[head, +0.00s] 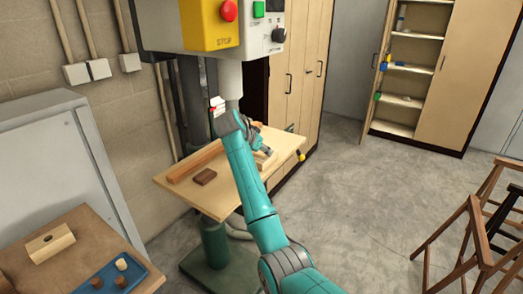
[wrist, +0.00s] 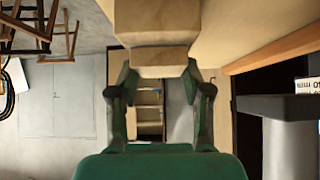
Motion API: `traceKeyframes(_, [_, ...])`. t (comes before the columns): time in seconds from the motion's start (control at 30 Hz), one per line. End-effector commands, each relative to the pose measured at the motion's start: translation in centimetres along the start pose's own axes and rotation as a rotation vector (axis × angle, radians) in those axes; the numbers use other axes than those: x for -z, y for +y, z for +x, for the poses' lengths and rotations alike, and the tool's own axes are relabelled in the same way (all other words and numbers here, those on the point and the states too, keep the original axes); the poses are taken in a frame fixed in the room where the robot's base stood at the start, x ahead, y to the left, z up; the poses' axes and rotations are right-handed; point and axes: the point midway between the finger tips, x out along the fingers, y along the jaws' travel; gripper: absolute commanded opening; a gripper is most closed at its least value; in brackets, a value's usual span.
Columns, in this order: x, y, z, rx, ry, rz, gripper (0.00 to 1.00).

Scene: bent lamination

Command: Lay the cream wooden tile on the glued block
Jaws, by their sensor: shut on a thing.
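My gripper (wrist: 160,85) is shut on a pale cream wooden piece, the cream wooden tile (wrist: 150,62), in the wrist view. Its end shows between the two fingertips. Another pale wooden face (wrist: 155,22) lies directly beyond it; I cannot tell whether it is the same piece or the glued block. In the head view my gripper (head: 266,153) is low over the right part of the machine's wooden table, beside a light wooden piece (head: 265,162) that it partly hides. No glue is clearly visible, so I cannot tell for sure which piece is the glued block.
A long wooden strip (head: 195,161) and a small dark brown block (head: 205,176) lie on the machine table (head: 220,205). A drill-press-like machine (head: 215,28) stands above.

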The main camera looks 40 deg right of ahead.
Motion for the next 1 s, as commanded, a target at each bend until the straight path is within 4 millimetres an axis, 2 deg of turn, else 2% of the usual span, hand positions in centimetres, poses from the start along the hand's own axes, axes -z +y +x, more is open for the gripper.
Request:
traceKeyframes(0.23, [-0.1, 0.0, 0.1, 0.000, 0.000, 0.000, 0.15])
traceKeyframes(0.27, [-0.2, 0.0, 0.2, 0.000, 0.000, 0.000, 0.51])
traceKeyframes(0.3, [-0.1, 0.0, 0.1, 0.000, 0.000, 0.000, 0.61])
traceKeyframes(0.37, [-0.1, 0.0, 0.1, 0.000, 0.000, 0.000, 0.74])
traceKeyframes(0.77, [0.1, 0.0, -0.3, 0.001, 0.001, 0.000, 0.74])
traceKeyframes(0.87, [0.1, -0.1, -1.4, 0.002, 0.002, 0.000, 0.74])
traceKeyframes(1.0, [0.1, -0.1, -4.0, 0.003, 0.002, 0.000, 0.74])
